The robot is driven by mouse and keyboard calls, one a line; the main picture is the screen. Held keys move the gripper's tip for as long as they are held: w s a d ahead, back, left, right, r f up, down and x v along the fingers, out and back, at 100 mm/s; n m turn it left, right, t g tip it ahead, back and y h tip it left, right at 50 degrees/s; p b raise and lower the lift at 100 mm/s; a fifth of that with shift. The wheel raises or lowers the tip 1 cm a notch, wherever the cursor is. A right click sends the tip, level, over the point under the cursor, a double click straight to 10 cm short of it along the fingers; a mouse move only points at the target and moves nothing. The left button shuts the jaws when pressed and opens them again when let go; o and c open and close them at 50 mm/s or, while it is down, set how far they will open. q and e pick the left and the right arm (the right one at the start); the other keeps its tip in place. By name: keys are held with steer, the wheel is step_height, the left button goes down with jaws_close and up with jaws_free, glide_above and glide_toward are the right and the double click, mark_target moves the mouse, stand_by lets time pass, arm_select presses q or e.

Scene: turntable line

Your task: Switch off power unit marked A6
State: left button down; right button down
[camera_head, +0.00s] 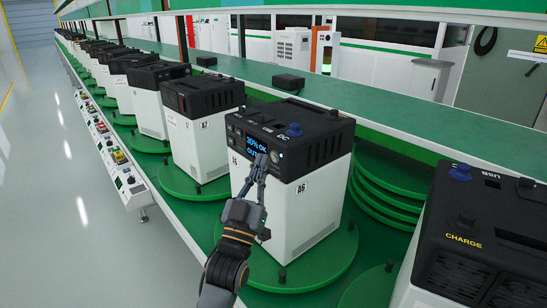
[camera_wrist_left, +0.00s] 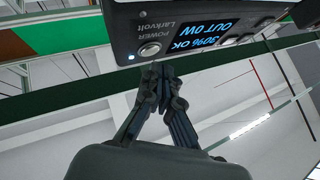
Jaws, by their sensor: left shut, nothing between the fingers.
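The power unit marked A6 (camera_head: 305,205) is a white box with a black top, standing on a green round turntable (camera_head: 338,262). My right gripper is out of view.
Another black-topped unit labelled CHARGE (camera_head: 462,240) stands close at the right. A unit marked A7 (camera_head: 200,135) and several more run back along the left. A control rail (camera_head: 125,180) lines the aisle. A green shelf (camera_head: 360,95) runs behind the units.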

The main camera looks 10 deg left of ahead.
arm_select(q)
steer(key=shift+w, duration=0.1)
steer(key=shift+w+d, duration=0.25)
steer(key=shift+w+d, duration=0.2)
steer(key=shift+w, duration=0.05)
stand_by(0.8)
stand_by(0.3)
steer(key=shift+s+a+p, duration=0.3)
steer(key=shift+s+a, duration=0.15)
steer(key=shift+s, duration=0.15)
steer(key=s+a, duration=0.1)
steer(key=s, duration=0.1)
steer(key=s+a+p, duration=0.1)
steer(key=s+a, duration=0.1)
steer(key=shift+p, duration=0.3)
